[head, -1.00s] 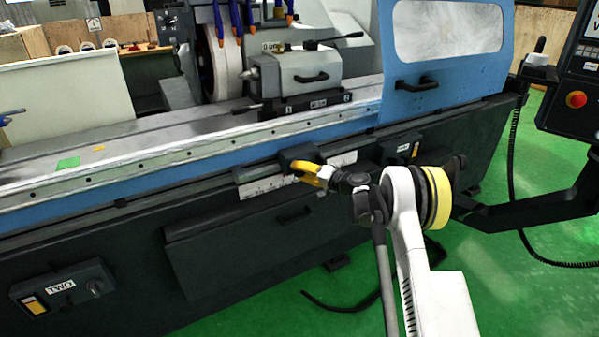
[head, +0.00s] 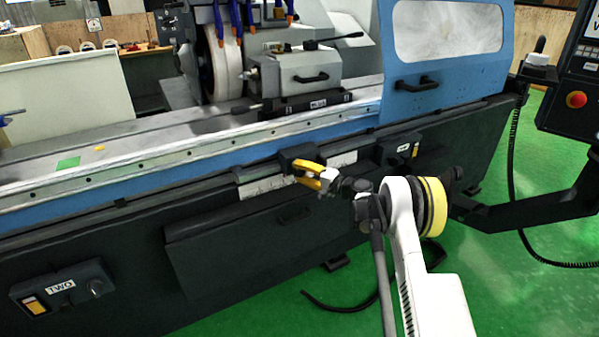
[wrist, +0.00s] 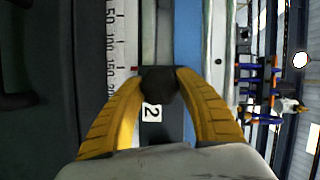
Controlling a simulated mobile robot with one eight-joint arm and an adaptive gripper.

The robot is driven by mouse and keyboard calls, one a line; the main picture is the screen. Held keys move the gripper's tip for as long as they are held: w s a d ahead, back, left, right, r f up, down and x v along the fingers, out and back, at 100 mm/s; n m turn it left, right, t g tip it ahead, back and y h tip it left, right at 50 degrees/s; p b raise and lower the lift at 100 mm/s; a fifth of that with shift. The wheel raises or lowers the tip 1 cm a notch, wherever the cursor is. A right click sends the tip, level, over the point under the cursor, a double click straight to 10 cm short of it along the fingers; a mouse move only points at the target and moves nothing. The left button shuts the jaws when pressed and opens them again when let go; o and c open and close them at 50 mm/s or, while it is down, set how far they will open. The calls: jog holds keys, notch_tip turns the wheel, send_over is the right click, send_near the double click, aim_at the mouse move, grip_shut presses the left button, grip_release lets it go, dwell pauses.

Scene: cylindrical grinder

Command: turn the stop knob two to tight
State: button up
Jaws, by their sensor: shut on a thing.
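The stop knob two (wrist: 159,82) is a dark, roundish knob on a dark stop block marked with a white 2 (wrist: 151,112). In the wrist view the knob sits between the yellow fingertips of my gripper (wrist: 160,78), which are shut on its two sides. In the head view my gripper (head: 314,176) is at the dark stop block (head: 297,158) on the front rail of the grinder. The knob itself is hidden there behind the fingers. I cannot tell how tight it is.
A scale strip (wrist: 119,60) runs along the rail beside the block. A blue ledge (head: 200,168) lies above it. A dark box (head: 403,150) is to the right, and a box labelled TWO (head: 62,286) is at lower left. A drawer handle (head: 295,213) lies below my gripper.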

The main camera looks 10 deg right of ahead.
jog(key=o, duration=1.2)
jog(key=shift+a, duration=0.1)
jog(key=v, duration=1.2)
